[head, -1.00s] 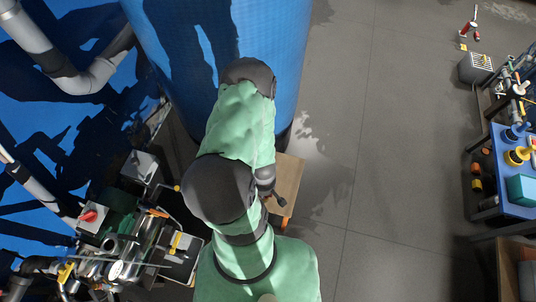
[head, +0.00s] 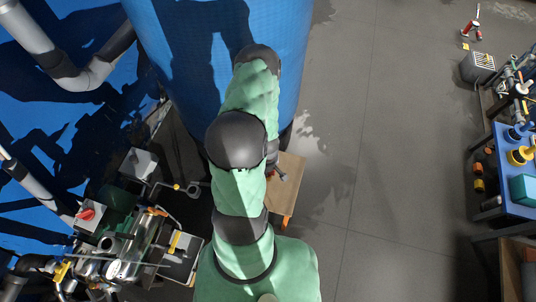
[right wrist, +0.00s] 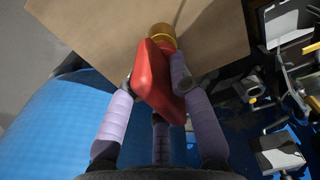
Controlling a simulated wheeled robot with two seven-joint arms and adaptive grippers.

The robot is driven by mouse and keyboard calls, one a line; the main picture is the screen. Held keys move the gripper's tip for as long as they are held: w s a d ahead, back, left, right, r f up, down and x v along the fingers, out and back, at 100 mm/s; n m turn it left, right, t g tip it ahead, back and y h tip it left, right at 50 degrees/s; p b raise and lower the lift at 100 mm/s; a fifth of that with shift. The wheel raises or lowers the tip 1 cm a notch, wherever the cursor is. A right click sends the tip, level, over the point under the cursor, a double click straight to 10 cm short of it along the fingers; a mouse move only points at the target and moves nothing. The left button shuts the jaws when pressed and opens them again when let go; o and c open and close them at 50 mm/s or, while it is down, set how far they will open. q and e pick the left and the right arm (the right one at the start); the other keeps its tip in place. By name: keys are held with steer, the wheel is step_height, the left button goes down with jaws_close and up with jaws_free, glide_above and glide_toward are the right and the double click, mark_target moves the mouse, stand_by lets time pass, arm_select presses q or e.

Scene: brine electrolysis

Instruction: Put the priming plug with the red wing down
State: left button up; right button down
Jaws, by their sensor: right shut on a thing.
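The priming plug shows in the right wrist view as a red wing (right wrist: 153,75) with a brass-yellow end (right wrist: 162,36). My right gripper (right wrist: 157,84) is shut on the red wing, with its lavender fingers around it. The yellow end points toward the wooden top (right wrist: 95,30) of a small stand. I cannot tell whether it touches the wood. In the head view the wooden top (head: 291,178) shows beside my green right arm, which hides most of the gripper and plug. My left gripper is not in view.
A large blue tank (head: 180,60) stands behind the stand. Pump equipment with pipes (head: 135,240) is at the lower left. A blue bench (head: 515,190) with yellow and blue parts is at the far right. The grey floor (head: 390,150) between is clear.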

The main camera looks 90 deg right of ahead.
steer(key=d+f+b, duration=0.1)
steer(key=f, duration=0.1)
steer(key=d+f+b, duration=0.1)
steer(key=f, duration=0.1)
steer(key=d+f+b, duration=0.1)
steer(key=f, duration=0.2)
steer(key=shift+r, duration=0.15)
stand_by(0.3)
steer(key=c, duration=1.1)
jaws_free()
step_height(320, 180, up, 12)
steer(key=p, duration=0.7)
